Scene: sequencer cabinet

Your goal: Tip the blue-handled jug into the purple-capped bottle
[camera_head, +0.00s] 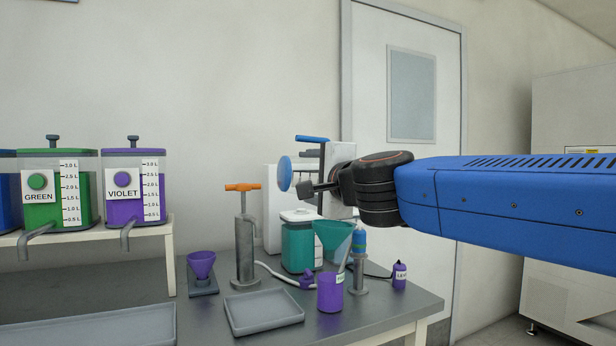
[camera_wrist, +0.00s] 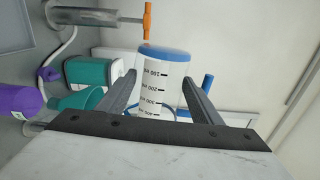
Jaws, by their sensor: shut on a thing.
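My gripper (camera_head: 308,173) is raised above the bench, and its fingers (camera_wrist: 166,95) are shut around the jug. The jug is a pale cylinder (camera_wrist: 160,85) with black volume marks and a blue end. That blue end (camera_head: 284,173) faces left in the head view, so the jug lies about on its side. Its blue handle (camera_head: 312,139) shows above the upper finger and beyond the right finger in the wrist view (camera_wrist: 207,92). I cannot see into the jug. A small purple bottle (camera_head: 399,276) with a narrow dark top stands at the bench's right end, below my arm.
A teal funnel (camera_head: 333,236), a labelled purple beaker (camera_head: 330,292) and a teal container (camera_head: 297,247) stand below the jug. An orange-handled pump (camera_head: 243,240) rises to the left. A grey tray (camera_head: 264,312) lies in front. Green (camera_head: 55,190) and violet (camera_head: 133,205) tanks stand on a shelf.

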